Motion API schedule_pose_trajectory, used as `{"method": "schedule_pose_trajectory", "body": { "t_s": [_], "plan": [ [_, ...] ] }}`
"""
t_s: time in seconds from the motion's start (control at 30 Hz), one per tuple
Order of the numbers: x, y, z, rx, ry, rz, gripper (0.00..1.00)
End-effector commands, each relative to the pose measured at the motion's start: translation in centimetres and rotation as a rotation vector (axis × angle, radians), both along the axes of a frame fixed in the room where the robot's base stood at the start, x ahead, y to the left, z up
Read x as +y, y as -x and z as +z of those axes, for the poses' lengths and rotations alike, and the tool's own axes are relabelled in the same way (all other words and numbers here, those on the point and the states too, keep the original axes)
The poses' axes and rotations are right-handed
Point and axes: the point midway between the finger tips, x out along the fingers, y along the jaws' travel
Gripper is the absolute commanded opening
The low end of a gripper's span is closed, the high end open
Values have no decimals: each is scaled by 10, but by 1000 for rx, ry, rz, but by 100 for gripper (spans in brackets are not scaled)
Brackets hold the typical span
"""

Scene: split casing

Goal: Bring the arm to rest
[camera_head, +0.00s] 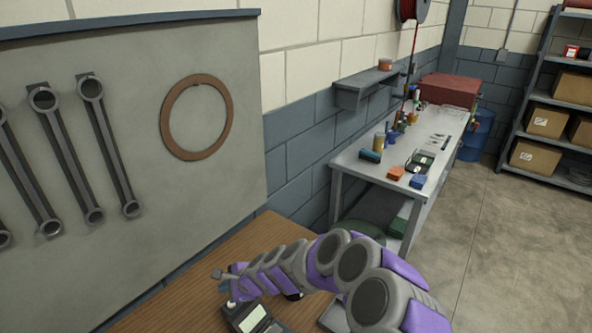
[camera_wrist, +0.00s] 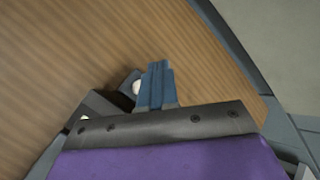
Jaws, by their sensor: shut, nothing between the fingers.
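My arm is grey and purple and reaches from the lower right of the head view, low over the wooden bench (camera_head: 190,290). My gripper (camera_head: 222,280) is at the arm's left end in that view. In the wrist view, my gripper (camera_wrist: 157,68) shows two blue fingers pressed together with nothing between them. A dark device with a pale display (camera_head: 255,319) lies on the bench just below my gripper in the head view. A dark part with a white knob (camera_wrist: 136,87) shows beside the fingers in the wrist view. I cannot tell whether anything touches the gripper.
A grey panel (camera_head: 130,180) with hanging wrenches and a copper ring (camera_head: 197,117) stands behind the bench. A second workbench (camera_head: 350,162) with tools and a red box (camera_head: 448,90) stands along the wall. Shelves with cartons (camera_head: 535,157) are at right. The floor (camera_head: 510,240) between is clear.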

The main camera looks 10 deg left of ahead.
Motion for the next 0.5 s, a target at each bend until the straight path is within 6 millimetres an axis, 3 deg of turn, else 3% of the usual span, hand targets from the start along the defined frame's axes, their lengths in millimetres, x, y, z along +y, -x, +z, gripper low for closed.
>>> {"method": "schedule_pose_trajectory", "body": {
  "t_s": [0.13, 0.27, 0.5],
  "plan": [
    [-4, 9, 29, -35, -13, 74, 0],
    [-14, 30, 76, -111, -12, 223, 0],
    [-71, 83, 145, -267, 62, 514, 0]
  ]
}}
